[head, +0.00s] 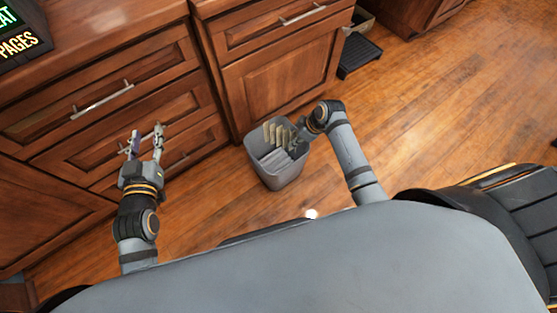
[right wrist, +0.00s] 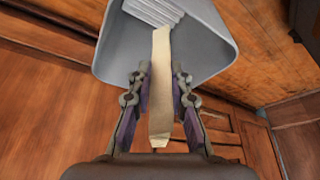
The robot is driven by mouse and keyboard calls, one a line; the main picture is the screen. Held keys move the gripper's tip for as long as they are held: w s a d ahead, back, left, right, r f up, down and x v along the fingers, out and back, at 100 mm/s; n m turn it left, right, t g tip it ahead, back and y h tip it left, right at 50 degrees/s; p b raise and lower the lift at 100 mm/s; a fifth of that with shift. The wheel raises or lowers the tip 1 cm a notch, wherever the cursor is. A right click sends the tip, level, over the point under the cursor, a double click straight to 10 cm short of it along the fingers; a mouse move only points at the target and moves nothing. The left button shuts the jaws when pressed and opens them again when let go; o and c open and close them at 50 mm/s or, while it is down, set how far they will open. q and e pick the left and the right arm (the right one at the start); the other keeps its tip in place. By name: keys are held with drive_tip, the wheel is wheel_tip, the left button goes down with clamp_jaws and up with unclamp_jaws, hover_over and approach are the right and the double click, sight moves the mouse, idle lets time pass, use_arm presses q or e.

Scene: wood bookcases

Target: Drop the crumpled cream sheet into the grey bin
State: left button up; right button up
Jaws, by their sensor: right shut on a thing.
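The grey bin (head: 268,178) stands upright on the floor against the cabinets. It also shows in the right wrist view (right wrist: 217,48). My right gripper (head: 290,136) is at the bin's opening, on its right side. In the right wrist view its two fingers (right wrist: 161,80) are shut on the crumpled cream sheet (right wrist: 160,105). In the head view the pleated sheet (head: 274,131) shows over the bin's mouth. My left gripper (head: 147,141) is open and empty, in front of the drawers left of the bin.
A pale ridged thing (head: 278,163) shows inside the bin; I cannot tell if it is paper. Wooden cabinets with drawers (head: 110,95) line the back. A dark tray-like object (head: 359,54) lies further back. The wooden floor (head: 440,110) to the right is clear.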

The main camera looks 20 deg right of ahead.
drive_tip(key=o, duration=0.9)
drive_tip(key=shift+c, duration=0.2)
drive_tip(key=v, duration=1.2)
